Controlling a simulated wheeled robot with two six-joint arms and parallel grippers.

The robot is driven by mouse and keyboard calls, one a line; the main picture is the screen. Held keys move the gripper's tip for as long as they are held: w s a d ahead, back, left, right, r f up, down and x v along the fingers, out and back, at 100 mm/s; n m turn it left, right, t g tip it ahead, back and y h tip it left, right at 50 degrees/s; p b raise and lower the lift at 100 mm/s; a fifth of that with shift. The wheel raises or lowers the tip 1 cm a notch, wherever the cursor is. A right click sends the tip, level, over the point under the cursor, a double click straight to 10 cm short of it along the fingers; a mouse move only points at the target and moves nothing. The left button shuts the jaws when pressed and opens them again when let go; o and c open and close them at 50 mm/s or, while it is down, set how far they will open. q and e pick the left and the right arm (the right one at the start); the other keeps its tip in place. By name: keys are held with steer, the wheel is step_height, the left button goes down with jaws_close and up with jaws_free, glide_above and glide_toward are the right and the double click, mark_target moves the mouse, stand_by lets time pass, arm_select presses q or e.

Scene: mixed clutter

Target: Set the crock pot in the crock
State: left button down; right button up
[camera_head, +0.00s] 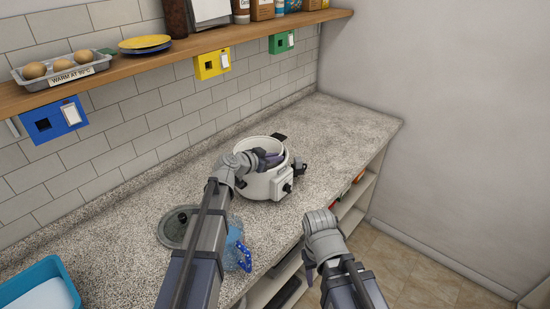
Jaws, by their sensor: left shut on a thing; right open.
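A white round cooker, the crock (266,187), stands upright on the speckled counter, with a control box and dark knob on its front and dark handles at its sides. A light inner wall, apparently the crock pot (285,163), shows inside its rim; I cannot clearly tell the two apart. My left gripper (268,160) reaches over the rim, its dark fingers at the opening, shut on what looks like the pot's wall. The wrist hides the left part of the rim. My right gripper (310,274) is open and empty, low in front of the counter edge.
A round lid (178,226) lies on the counter left of my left arm. A clear blue bottle (236,248) is partly behind that arm. A blue tub (40,285) is at the near left. The counter right of the cooker (350,125) is clear. A wooden shelf (190,45) runs above.

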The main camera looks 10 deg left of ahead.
arm_select(q)
steer(key=shift+f+b, duration=0.5)
steer(key=shift+f, duration=0.05)
stand_by(0.4)
steer(key=c, duration=0.9)
jaws_free()
steer(key=shift+s, duration=0.1)
steer(key=shift+f, duration=0.1)
steer(key=c, duration=0.3)
steer(key=o, duration=0.4)
steer(key=shift+c, duration=0.2)
steer(key=shift+d, duration=0.1)
